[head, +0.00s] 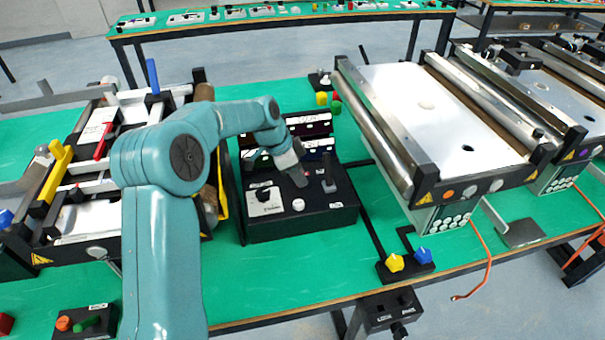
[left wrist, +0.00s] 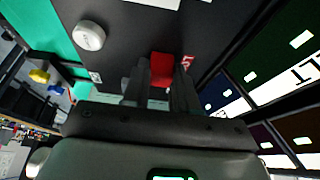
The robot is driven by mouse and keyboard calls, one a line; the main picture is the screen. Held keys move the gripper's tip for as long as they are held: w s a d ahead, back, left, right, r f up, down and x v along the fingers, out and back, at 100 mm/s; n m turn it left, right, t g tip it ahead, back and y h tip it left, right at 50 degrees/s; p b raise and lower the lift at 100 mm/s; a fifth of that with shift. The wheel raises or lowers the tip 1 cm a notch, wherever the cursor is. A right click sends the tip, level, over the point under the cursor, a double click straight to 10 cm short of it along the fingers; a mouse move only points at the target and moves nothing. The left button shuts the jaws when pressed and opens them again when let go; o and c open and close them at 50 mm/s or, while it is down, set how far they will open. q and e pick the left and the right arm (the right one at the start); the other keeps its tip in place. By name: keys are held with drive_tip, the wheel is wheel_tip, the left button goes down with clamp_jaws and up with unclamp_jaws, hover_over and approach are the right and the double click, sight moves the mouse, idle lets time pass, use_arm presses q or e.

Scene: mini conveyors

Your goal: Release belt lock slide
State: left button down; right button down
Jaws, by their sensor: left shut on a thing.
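The black control box (head: 300,225) stands on the green table in the middle of the head view. My left gripper (head: 300,176) reaches down to the top of this box. In the left wrist view its two dark fingers are closed on a small red piece (left wrist: 162,66), which sits between the fingertips close to the box's black top (left wrist: 120,45). I take this red piece to be the slide. The fingers hide its sides and base. My right gripper is in neither view.
On the box, a white round knob (head: 298,205) and a dark upright lever (head: 329,176) flank the gripper. Display panels (head: 309,130) stand behind. Conveyors stand left and right (head: 440,105). Yellow and blue knobs (head: 395,262) sit near the front edge.

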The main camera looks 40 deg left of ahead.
use_arm(q)
drive_tip(key=c, duration=1)
unclamp_jaws()
drive_tip(key=shift+s+a, duration=0.1)
drive_tip(key=shift+a, duration=0.05)
drive_tip(key=shift+o, duration=0.6)
drive_tip(key=shift+s+r, duration=0.1)
drive_tip(key=shift+r, duration=0.35)
wheel_tip(320, 180, up, 19)
drive_tip(key=p, duration=0.2)
drive_tip(key=shift+r, duration=0.15)
